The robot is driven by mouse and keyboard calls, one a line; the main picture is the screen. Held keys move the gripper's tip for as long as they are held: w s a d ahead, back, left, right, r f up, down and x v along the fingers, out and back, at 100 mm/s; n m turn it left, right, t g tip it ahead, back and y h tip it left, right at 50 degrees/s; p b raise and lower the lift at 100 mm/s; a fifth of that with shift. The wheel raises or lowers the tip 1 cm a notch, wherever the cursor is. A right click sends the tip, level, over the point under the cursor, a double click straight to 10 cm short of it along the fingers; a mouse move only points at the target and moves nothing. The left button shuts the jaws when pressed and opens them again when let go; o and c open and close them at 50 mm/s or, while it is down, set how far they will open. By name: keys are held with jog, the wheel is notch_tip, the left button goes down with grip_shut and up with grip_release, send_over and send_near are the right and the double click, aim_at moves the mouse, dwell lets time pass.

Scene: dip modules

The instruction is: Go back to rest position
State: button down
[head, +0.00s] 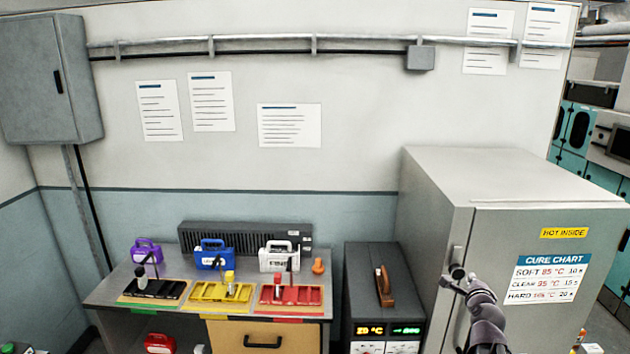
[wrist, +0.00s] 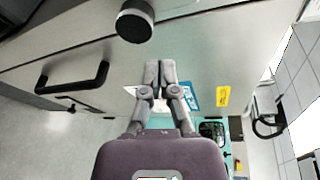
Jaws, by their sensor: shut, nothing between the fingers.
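My gripper (head: 458,283) is in front of the big grey cabinet (head: 490,178), close to its door handle (head: 455,256) in the head view. I cannot tell from that view whether it touches the handle. In the wrist view my gripper (wrist: 161,66) has its two fingers together with nothing between them. A round dark knob (wrist: 135,22) is near the fingertips at the top of the wrist view. A black bar handle (wrist: 78,77) shows to the left, apart from the fingers.
The cabinet door carries a cure chart (head: 549,278) and a yellow "hot inside" label (head: 564,233). Left of it stands a dark unit (head: 383,262) with lit displays. Further left is a workbench (head: 197,319) with purple, blue and white containers and black, yellow and red trays.

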jog(key=s+a+f+n+g+y+b, duration=0.1)
jog(key=a+f+n+g+y+b, duration=0.15)
jog(key=a+f+n, duration=0.65)
jog(key=s+a+f+n+g+y+b, duration=0.15)
jog(key=a+f+n+g+y, duration=0.35)
jog(key=a, duration=0.6)
jog(key=s+a+f+n+g+h+b, duration=0.2)
jog(key=s+a+f+n+g+b, duration=0.2)
jog(key=s+a+f+n+g, duration=0.3)
jog(key=s+a+f+n, duration=0.1)
jog(key=s+f+n, duration=0.2)
jog(key=s, duration=0.2)
jog(key=shift+a+n+g, duration=0.35)
jog(key=shift+n, duration=0.05)
jog(key=shift+d, duration=0.1)
